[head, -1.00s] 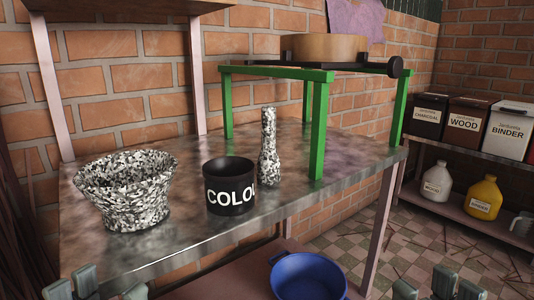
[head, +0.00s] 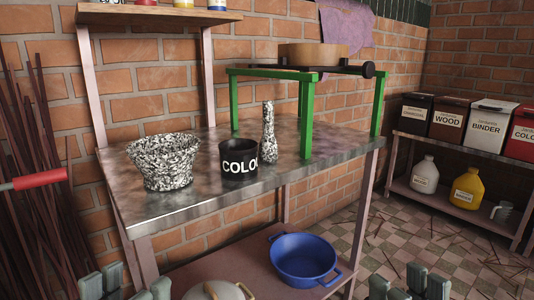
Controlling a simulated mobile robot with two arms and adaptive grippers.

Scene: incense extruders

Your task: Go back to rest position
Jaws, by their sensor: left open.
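My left gripper (head: 128,287) shows at the bottom left edge of the head view, with its fingertips apart and nothing between them. My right gripper (head: 398,287) shows at the bottom right edge, also with fingertips apart and empty. Only the finger ends of both are in view. Both are in front of the metal table (head: 200,202) and touch nothing that I can see. On the table stand a black-and-white speckled bowl (head: 162,163), a black pot marked COLO (head: 239,160) and a speckled bottle-shaped pestle (head: 269,135).
A green stand (head: 307,115) carries a round wooden sieve (head: 312,55). A blue pot (head: 303,257) and a lidded pot (head: 218,291) are on the lower shelf. Labelled bins (head: 489,128) and jugs (head: 467,186) stand at right. A red-handled rod (head: 38,180) is at left.

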